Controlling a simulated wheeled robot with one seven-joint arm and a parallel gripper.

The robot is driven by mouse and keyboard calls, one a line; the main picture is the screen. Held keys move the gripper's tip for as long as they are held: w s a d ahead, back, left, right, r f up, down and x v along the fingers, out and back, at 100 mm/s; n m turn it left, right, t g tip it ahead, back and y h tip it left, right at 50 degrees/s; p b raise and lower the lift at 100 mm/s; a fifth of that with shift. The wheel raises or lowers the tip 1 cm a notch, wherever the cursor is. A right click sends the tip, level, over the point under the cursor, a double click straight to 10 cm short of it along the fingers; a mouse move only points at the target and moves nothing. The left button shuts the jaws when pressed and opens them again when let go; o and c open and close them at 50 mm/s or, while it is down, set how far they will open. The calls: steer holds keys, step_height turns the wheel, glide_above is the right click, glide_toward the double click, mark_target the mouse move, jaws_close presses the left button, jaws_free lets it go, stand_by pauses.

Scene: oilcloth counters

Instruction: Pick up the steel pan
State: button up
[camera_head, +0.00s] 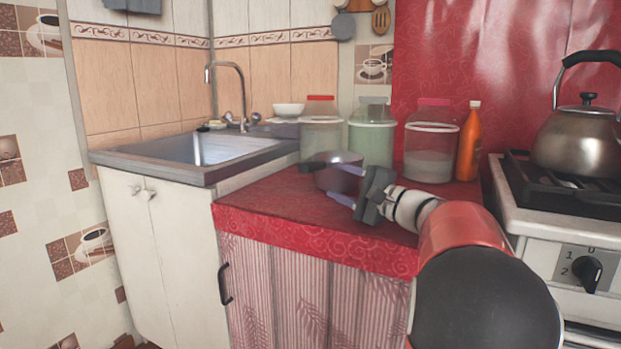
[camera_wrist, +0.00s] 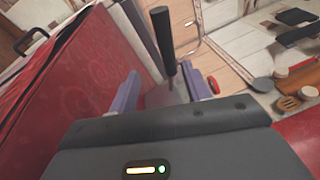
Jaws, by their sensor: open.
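The steel pan (camera_head: 335,180) sits on the red counter (camera_head: 270,205), near its back left by the sink, with its dark handle pointing left. In the wrist view the pan's black handle (camera_wrist: 164,40) stands out beyond my fingers, and part of its grey body (camera_wrist: 165,97) shows between them. My gripper (camera_head: 341,183) is open, with its purple fingers close to the pan's right side in the head view. The wrist view shows the two fingers (camera_wrist: 163,84) apart, one on each side of the pan's handle line. I cannot tell whether either finger touches the pan.
Several jars stand behind the pan, including a green one (camera_head: 371,142) and a white-filled one (camera_head: 431,150). An orange bottle (camera_head: 469,145) stands beside them. The sink (camera_head: 215,150) is left; the stove with a kettle (camera_head: 580,140) is right. The counter's front left is clear.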

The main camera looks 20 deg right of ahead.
mark_target(321, 167)
steer(key=shift+w+d+r, duration=0.15)
steer(key=shift+w, duration=0.15)
steer(key=x, duration=0.2)
steer(key=p+x, duration=0.1)
steer(key=x, duration=0.2)
steer(key=r+x, duration=0.1)
steer(key=x, duration=0.1)
steer(key=shift+w, duration=0.15)
jaws_close()
steer(key=shift+f, duration=0.1)
stand_by(0.9)
steer(key=shift+r, duration=0.2)
